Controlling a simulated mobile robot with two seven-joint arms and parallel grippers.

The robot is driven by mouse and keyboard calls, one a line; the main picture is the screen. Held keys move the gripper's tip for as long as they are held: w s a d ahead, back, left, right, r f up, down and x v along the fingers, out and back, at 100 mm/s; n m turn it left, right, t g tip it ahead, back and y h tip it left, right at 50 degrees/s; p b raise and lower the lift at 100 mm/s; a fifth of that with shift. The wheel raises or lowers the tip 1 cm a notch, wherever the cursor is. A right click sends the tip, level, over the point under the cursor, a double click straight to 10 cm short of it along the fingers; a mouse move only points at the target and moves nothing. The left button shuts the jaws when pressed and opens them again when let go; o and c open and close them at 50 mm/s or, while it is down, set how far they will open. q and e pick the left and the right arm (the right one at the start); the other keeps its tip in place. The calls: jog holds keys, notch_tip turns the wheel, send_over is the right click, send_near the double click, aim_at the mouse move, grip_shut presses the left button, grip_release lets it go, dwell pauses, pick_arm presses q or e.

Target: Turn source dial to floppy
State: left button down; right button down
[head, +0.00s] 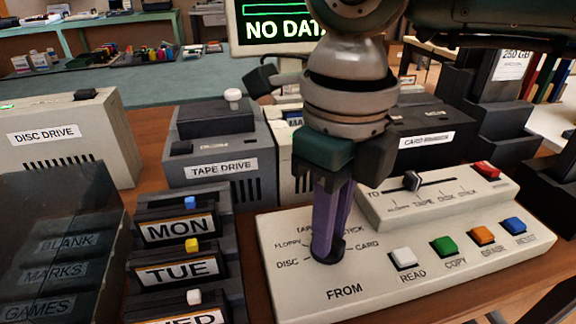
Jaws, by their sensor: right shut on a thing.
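The source dial (333,256) is a dark round knob on the cream control panel (290,296), above the word FROM. Labels DISC, FLOPPY, TAPE, STICK and CARD fan around it; TAPE and STICK are partly covered. My right gripper (328,245) comes down from above, its purple fingers shut on the dial. The fingers hide most of the knob, so I cannot tell which label it points to. My left gripper is not in view.
Right of the dial are READ, COPY, ERASE and RESET buttons (443,246). Behind is the TO slider (412,181) with a red button (486,170). The tape drive (222,165), disc drive (60,135) and a cartridge rack (178,230) stand left. A monitor (280,30) reads NO DATA.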

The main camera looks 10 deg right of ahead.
jog(key=shift+n+b, duration=1.3)
jog(key=shift+n, duration=1)
jog(key=c, duration=0.8)
grip_release()
jog(key=shift+r, duration=0.1)
notch_tip(320, 180, up, 10)
jog(key=shift+f+p, duration=0.1)
jog(key=shift+p, duration=0.3)
